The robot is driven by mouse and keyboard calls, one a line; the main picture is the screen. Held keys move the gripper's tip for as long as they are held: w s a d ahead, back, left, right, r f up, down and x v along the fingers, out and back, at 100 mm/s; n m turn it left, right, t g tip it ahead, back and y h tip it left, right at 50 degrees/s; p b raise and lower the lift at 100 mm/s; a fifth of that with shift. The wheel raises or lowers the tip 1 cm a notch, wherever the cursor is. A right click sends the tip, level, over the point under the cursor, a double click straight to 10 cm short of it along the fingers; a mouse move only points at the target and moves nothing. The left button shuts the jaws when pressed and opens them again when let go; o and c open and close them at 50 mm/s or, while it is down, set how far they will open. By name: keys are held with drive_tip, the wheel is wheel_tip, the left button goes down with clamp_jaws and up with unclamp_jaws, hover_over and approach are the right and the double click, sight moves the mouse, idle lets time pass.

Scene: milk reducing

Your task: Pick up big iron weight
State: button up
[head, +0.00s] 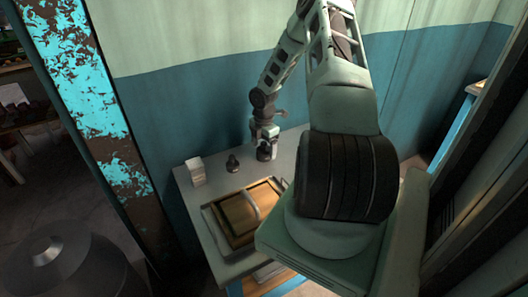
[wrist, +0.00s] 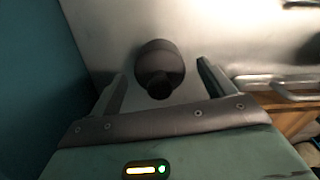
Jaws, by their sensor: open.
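A dark iron weight (wrist: 160,66) with a round body and narrower knob shows in the wrist view, between the two fingers of my gripper (wrist: 162,72). The fingers are spread, with visible gaps on both sides of the weight. In the head view, my gripper (head: 266,150) hangs low over the back of the grey table (head: 205,212). A dark weight (head: 233,163) stands upright on the table to its left. I cannot tell whether this is the weight in the wrist view. The dark area around the fingertips is too small to make out.
A small white carton (head: 195,172) stands at the table's left corner. The blue-green wall (head: 215,100) rises close behind the table.

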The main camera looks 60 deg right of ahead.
drive_tip(key=shift+f, duration=0.7)
drive_tip(key=c, duration=1.8)
drive_tip(key=shift+r, duration=0.1)
